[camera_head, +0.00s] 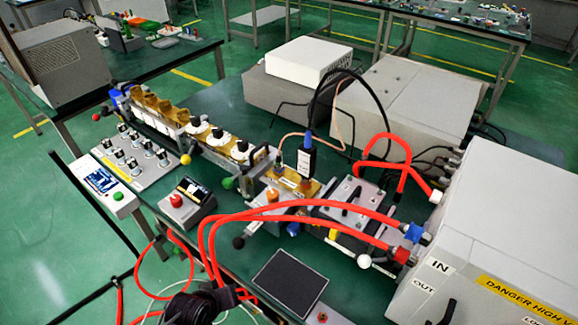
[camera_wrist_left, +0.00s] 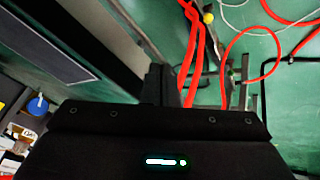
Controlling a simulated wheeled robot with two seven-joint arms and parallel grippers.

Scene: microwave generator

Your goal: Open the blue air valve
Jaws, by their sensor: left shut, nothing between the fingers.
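Several blue parts show in the head view, and I cannot tell for certain which is the air valve. A blue fitting (camera_head: 414,233) sits on the side of the large white cabinet, above the IN label, beside a red one. A small blue knob (camera_head: 293,229) is low on the bench assembly, and another blue part (camera_head: 115,96) is at its far left end. A blue round part (camera_wrist_left: 38,105) shows at the left of the left wrist view. My left gripper (camera_head: 243,293) is low at the bottom of the head view, apart from these. Its fingers (camera_wrist_left: 163,68) are shut and empty.
Red hoses (camera_head: 290,205) arch over the bench to the white cabinet (camera_head: 510,200). A black flat panel (camera_head: 289,283) lies near my left gripper. A control box with a red button (camera_head: 186,204) stands left. More red hose hangs over the green floor.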

